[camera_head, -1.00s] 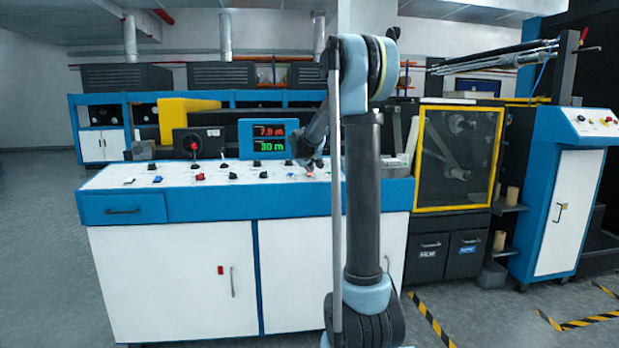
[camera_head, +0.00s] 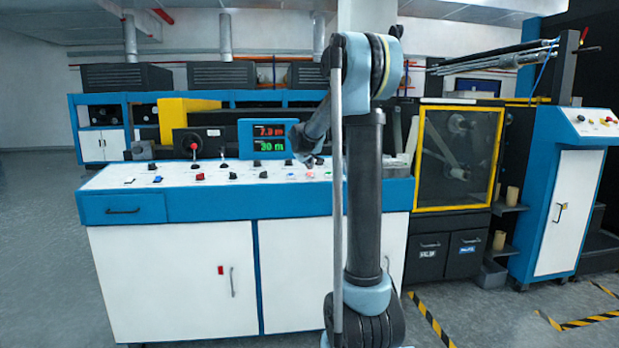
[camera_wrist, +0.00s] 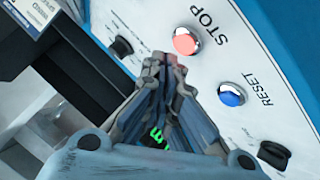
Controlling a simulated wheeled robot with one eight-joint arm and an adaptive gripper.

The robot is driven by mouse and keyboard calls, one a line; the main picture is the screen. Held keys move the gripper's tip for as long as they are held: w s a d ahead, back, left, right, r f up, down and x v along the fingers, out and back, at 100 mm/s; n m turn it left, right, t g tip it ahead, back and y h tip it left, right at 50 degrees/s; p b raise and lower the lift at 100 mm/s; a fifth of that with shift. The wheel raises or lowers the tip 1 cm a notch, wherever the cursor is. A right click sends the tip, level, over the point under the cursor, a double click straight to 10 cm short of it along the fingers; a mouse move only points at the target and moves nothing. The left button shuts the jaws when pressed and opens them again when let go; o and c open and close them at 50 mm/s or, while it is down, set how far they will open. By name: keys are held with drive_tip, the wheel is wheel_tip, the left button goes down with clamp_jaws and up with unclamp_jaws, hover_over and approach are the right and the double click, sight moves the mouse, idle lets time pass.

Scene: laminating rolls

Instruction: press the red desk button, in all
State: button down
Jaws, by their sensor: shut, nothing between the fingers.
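The red desk button (camera_wrist: 186,41), marked STOP, sits on the white panel in the wrist view and looks bright, as if lit. In the head view it is a small reddish spot (camera_head: 310,175) near the right of the desk top. My gripper (camera_wrist: 166,62) is shut and empty, its tips just beside the red button in the wrist picture. In the head view my gripper (camera_head: 313,161) hangs above the desk, apart from the panel, partly hidden by my arm.
A blue RESET button (camera_wrist: 231,95) is beside the red one. A black knob (camera_wrist: 121,46) lies on its other side. A display (camera_head: 266,139) with red and green digits stands behind the panel. Another red knob (camera_head: 200,177) and several switches are further left.

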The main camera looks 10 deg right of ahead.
drive_tip(key=r, duration=0.4)
drive_tip(key=shift+s+r, duration=0.4)
idle(0.4)
drive_tip(key=s+d+f+m+g, duration=0.1)
drive_tip(key=s+f, duration=0.2)
drive_tip(key=s, duration=0.7)
drive_tip(key=s+d+f+m+g, duration=0.15)
drive_tip(key=s+f, duration=0.25)
drive_tip(key=s, duration=0.5)
drive_tip(key=s+d+f+g, duration=0.1)
drive_tip(key=s+f+g, duration=0.15)
drive_tip(key=s, duration=0.75)
drive_tip(key=s+a+f+g+y, duration=0.1)
drive_tip(key=s+f, duration=0.5)
drive_tip(key=s, duration=0.3)
drive_tip(key=s+f+m+g+y, duration=0.1)
drive_tip(key=s+f, duration=0.5)
drive_tip(key=s, duration=0.3)
drive_tip(key=s+a+f+m+g+y, duration=0.1)
drive_tip(key=s+f, duration=0.5)
drive_tip(key=s, duration=0.3)
drive_tip(key=shift+s+a+f, duration=0.2)
drive_tip(key=shift+a+f, duration=0.05)
drive_tip(key=shift+a, duration=0.05)
drive_tip(key=shift+w+f, duration=0.2)
drive_tip(key=shift+w, duration=0.25)
